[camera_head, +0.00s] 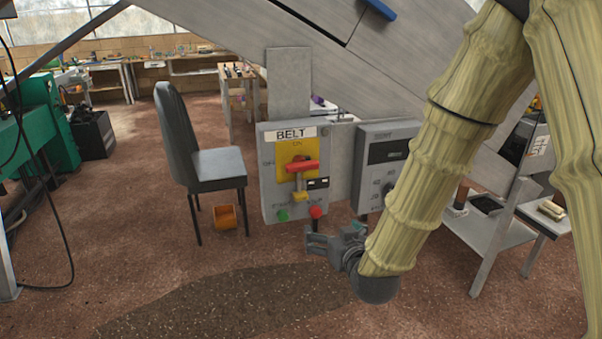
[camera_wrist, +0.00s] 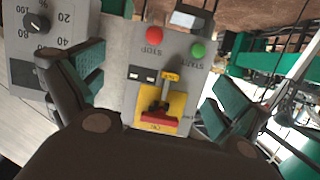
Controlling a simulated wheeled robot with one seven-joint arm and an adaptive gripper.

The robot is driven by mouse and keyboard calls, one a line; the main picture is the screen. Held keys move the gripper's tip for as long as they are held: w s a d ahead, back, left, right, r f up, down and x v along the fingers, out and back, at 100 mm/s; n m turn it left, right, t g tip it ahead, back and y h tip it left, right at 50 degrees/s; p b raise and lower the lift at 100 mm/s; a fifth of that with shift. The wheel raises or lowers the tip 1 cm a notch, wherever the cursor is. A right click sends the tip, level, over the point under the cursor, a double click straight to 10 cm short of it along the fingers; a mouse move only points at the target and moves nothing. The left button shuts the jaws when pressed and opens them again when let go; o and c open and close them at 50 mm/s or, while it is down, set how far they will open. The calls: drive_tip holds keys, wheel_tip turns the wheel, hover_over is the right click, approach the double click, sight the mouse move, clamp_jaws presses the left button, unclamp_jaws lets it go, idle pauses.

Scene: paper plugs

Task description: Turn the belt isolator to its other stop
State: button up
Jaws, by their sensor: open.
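The belt isolator is a red handle (camera_head: 302,166) on a yellow plate (camera_head: 285,152), on a grey box (camera_head: 267,203) labelled BELT. In the head view the red bar lies roughly level near the ON mark, with a grey stem and a yellow tag below it. The wrist view shows the red handle (camera_wrist: 160,118) upside down, centred between my fingers. My gripper (camera_head: 322,240) is in front of and below the box, apart from the handle.
Below the handle are a green button (camera_head: 283,215) and a red button (camera_head: 316,212). A grey dial box (camera_head: 383,165) stands just right of the isolator box. A dark chair (camera_head: 216,165) and an orange bin (camera_head: 225,217) are to the left. The floor in front is clear.

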sight(304, 167)
drive_tip(key=w+a+r+n+t+y+b, duration=0.1)
drive_tip(key=w+a+r+t+y+b, duration=0.2)
drive_tip(key=r, duration=0.9)
drive_tip(key=shift+h, duration=0.7)
drive_tip(key=p+x, duration=0.1)
drive_tip(key=x, duration=0.2)
drive_tip(key=p+x, duration=0.1)
drive_tip(key=x, duration=0.3)
drive_tip(key=a+p+x, duration=0.1)
drive_tip(key=x, duration=0.2)
drive_tip(key=shift+w+a+r, duration=0.1)
drive_tip(key=shift+a, duration=0.05)
drive_tip(key=c, duration=1)
